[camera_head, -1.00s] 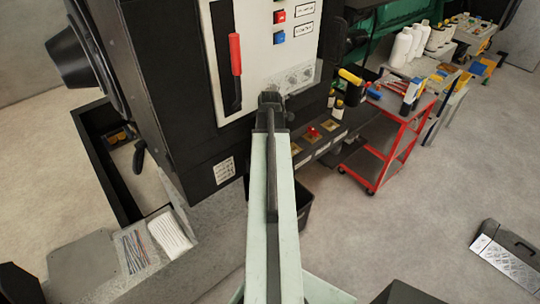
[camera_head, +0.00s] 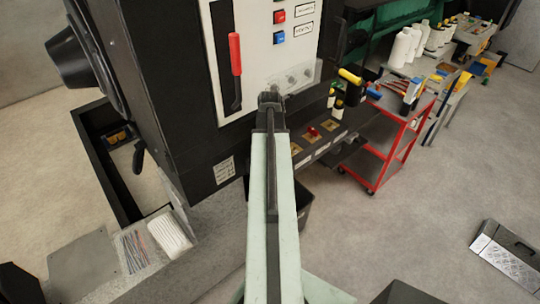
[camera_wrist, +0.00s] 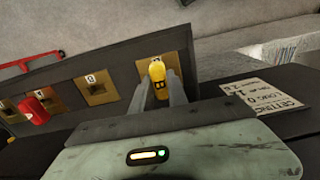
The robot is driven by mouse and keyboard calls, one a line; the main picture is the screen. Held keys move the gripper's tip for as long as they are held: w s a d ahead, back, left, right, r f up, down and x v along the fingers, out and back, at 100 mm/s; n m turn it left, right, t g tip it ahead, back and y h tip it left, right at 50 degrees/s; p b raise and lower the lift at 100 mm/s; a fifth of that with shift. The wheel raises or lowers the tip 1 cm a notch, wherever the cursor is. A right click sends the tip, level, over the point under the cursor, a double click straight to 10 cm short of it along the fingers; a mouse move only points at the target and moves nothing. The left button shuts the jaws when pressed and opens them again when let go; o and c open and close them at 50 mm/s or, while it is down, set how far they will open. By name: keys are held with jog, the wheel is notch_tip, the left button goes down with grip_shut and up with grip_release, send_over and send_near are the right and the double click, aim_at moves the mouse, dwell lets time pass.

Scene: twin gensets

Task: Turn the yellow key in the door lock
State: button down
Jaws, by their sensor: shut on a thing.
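The yellow key (camera_wrist: 157,71) stands in a brass lock plate (camera_wrist: 177,62) on a dark ledge, in the upper middle of the wrist view. My gripper (camera_wrist: 159,87) is shut on the key's yellow head, with one grey finger on each side. The key's shaft and keyhole are hidden behind the head and fingers. In the head view, my gripper (camera_head: 270,100) is in front of the lower edge of the black cabinet, and the yellow key is hidden behind my arm.
A red key (camera_wrist: 35,110) sits in the same ledge, beside more brass plates (camera_wrist: 96,86). The black cabinet (camera_head: 165,70) has a red-handled lever (camera_head: 235,55). A red cart (camera_head: 385,150) stands at the right. The floor at the lower right is mostly open.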

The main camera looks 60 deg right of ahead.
jog(key=c, duration=1.2)
grip_release()
notch_tip(320, 180, up, 8)
jog(key=p, duration=0.7)
jog(key=shift+f+p, duration=0.1)
jog(key=shift+p, duration=0.3)
jog(key=shift+f, duration=0.1)
